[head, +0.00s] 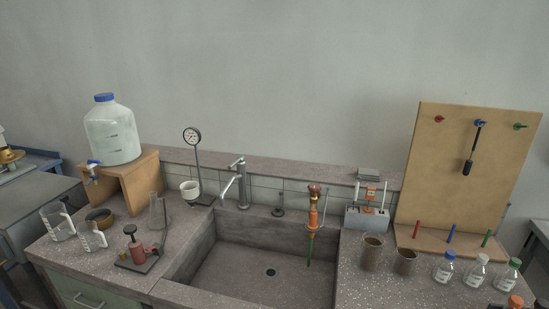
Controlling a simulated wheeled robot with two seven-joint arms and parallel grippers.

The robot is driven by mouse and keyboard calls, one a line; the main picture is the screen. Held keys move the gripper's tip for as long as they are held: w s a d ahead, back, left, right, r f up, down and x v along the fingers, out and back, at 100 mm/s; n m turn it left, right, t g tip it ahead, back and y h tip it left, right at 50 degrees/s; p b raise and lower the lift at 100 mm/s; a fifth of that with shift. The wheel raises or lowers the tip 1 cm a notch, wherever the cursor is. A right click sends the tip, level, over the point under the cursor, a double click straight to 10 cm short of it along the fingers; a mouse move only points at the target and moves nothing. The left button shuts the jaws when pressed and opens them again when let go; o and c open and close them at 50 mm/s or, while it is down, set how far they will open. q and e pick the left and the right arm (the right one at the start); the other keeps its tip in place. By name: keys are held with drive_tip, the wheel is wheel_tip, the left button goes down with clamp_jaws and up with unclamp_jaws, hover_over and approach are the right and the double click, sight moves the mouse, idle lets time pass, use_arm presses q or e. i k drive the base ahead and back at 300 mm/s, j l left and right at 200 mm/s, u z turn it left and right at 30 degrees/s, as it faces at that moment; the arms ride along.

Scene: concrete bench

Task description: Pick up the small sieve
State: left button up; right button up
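A small, round, brass-coloured dish (99,217) with a dark inside sits on the left part of the bench, behind the beakers and in front of the wooden stand. It looks like the small sieve, but its mesh is too small to make out. Another brass-coloured round piece (10,156) is at the far left edge, on separate equipment, and is partly cut off. Neither of my grippers shows in the head view.
A wooden stand (135,178) bears a large blue-capped carboy (110,132). A red pump-like device (137,252) and a flask (159,213) are to the right. The sink (225,265) opens mid-bench.

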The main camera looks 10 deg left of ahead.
sight(104, 217)
drive_tip(key=u, duration=1.6)
drive_tip(key=i+j, duration=0.15)
drive_tip(key=i, duration=0.4)
drive_tip(key=i+j, duration=0.15)
drive_tip(key=i, duration=0.4)
